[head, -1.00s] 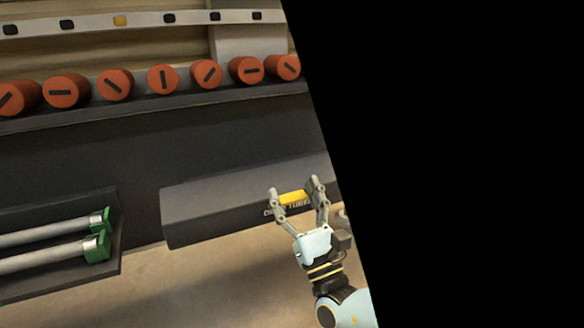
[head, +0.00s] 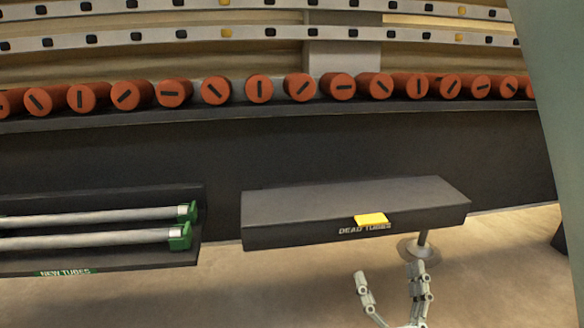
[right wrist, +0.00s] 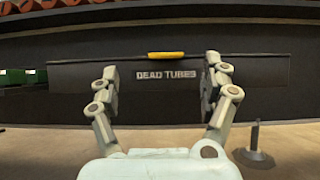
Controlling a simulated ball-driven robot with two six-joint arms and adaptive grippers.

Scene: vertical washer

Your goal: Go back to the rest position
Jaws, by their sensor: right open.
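My right gripper (head: 391,290) is at the bottom of the head view, open and empty, in front of and below the dead-tubes box. In the right wrist view its two fingers (right wrist: 160,88) stand wide apart with nothing between them. The dark box labelled DEAD TUBES (head: 300,235) has a yellow handle (head: 371,220) on its front upper edge. The box (right wrist: 260,75) and its yellow handle (right wrist: 166,55) also show ahead of the fingers in the right wrist view, apart from them. My left gripper does not show in either view.
A dark tray labelled NEW TUBES (head: 100,262) holds two white tubes with green ends (head: 180,237) at the left. A row of orange cylinders (head: 259,90) lines the shelf behind. A post on a round base (head: 420,247) stands by the box. Open floor lies in front.

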